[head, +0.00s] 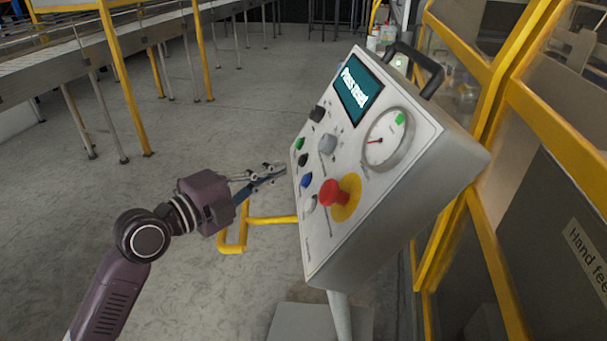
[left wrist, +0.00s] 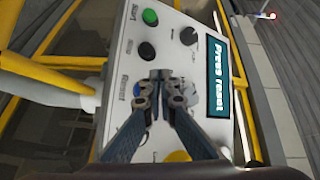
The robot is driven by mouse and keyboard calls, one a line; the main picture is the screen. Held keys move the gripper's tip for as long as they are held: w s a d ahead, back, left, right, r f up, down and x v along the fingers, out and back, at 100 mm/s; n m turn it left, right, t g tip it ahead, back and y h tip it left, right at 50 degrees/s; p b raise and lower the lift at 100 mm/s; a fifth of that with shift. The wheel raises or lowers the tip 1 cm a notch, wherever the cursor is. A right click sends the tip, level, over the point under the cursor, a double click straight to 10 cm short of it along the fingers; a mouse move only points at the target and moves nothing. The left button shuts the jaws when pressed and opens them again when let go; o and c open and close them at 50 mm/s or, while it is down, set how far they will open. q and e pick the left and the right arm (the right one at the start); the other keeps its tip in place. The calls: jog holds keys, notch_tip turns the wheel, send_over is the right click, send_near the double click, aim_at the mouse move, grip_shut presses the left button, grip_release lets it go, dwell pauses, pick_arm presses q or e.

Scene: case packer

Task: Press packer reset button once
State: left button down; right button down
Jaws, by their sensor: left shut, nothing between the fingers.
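The control panel (head: 325,235) is a grey slanted box on a post, and its screen (head: 358,88) reads "Press reset". The blue button (head: 305,181) sits on its left column, below a black button (head: 303,160) and a green button (head: 298,143). In the left wrist view a "Reset" label stands beside the blue button (left wrist: 137,90), which is partly hidden by my finger. My left gripper (head: 283,171) is shut and empty, its tips pointing at the panel near the blue button. The tips (left wrist: 160,75) look apart from the button, but the exact gap is unclear. My right gripper is not in view.
A red emergency knob (head: 334,193) on a yellow disc and a dial gauge (head: 388,140) are on the panel's right side. A white button (head: 310,204) sits below the blue one. A yellow machine frame (head: 480,235) stands right; a conveyor (head: 60,62) stands back left.

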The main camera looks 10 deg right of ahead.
aim_at(305, 180)
pick_arm(q)
jog(key=shift+d+f+b, duration=0.2)
jog(key=shift+d+f, duration=0.15)
jog(key=shift+d, duration=0.25)
jog(key=shift+d+f+b, duration=0.2)
jog(key=shift+d+f, duration=0.15)
jog(key=shift+d, duration=0.2)
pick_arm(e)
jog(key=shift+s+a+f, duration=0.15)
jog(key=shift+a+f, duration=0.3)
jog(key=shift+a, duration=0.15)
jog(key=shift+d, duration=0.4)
pick_arm(q)
jog(key=shift+d+f, duration=0.1)
jog(key=shift+d, duration=0.05)
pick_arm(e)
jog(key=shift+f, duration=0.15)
pick_arm(q)
jog(key=shift+d+f+b, duration=0.1)
jog(key=shift+d+b, duration=0.15)
jog(key=shift+b, duration=0.1)
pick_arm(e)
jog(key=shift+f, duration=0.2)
pick_arm(q)
jog(key=shift+d, duration=0.1)
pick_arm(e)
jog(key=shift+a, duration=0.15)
